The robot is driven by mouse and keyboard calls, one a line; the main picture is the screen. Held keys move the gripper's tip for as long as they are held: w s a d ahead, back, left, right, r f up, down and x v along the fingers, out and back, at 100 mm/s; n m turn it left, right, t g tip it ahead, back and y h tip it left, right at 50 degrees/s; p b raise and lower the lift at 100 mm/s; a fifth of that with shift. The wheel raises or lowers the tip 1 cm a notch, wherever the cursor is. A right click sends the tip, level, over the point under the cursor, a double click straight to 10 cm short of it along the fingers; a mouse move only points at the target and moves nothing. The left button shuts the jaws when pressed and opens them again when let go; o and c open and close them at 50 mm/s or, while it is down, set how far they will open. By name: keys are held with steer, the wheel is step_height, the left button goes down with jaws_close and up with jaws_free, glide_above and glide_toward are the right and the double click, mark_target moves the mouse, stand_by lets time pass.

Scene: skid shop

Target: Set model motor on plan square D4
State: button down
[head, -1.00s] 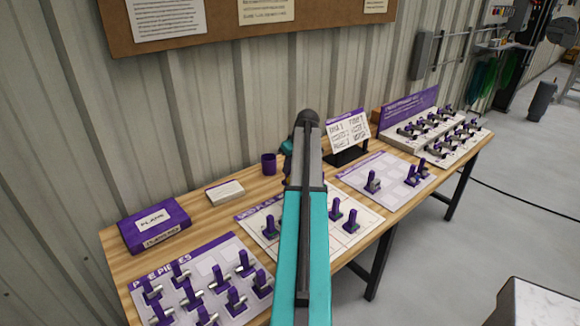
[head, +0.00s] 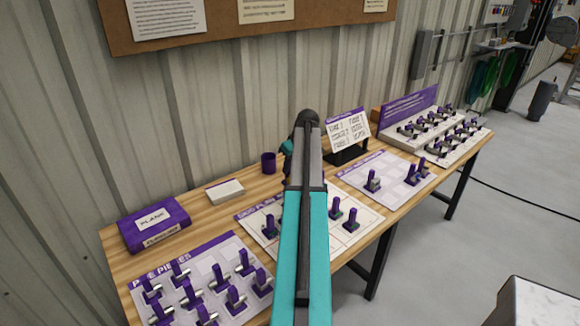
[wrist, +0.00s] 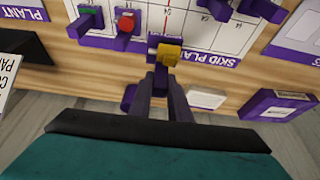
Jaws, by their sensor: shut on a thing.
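My gripper (wrist: 162,88) is shut on a small purple model with a yellow block on it (wrist: 168,54), seen in the wrist view. I take this to be the model motor. It is held over the near-title edge of the white skid plan sheet (wrist: 232,38); whether it touches the sheet I cannot tell. Red-topped (wrist: 127,21) and green-topped (wrist: 90,17) models stand beside it. In the head view my arm hides the gripper, the held model and the middle of the skid plan (head: 374,219). Square D4 cannot be made out.
A sheet of several purple models (head: 217,309) lies at the front left, and another sheet (head: 395,196) at the right. A purple box (head: 165,238), white card block (head: 224,191), purple cup (head: 268,162) and stand-up card (head: 347,130) line the wall side.

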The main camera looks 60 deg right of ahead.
steer(key=shift+f+b, duration=1.15)
steer(key=shift+f, duration=1.3)
steer(key=shift+f, duration=0.2)
steer(key=shift+f+b, duration=0.9)
steer(key=shift+f, duration=0.75)
steer(key=shift+f+b, duration=0.35)
steer(key=shift+f, duration=0.35)
steer(key=c, duration=1.6)
jaws_free()
steer(key=shift+o, duration=0.2)
steer(key=shift+r+p, duration=0.35)
steer(key=shift+r, duration=0.4)
steer(key=shift+r+p, duration=1.55)
steer(key=shift+r, duration=1.85)
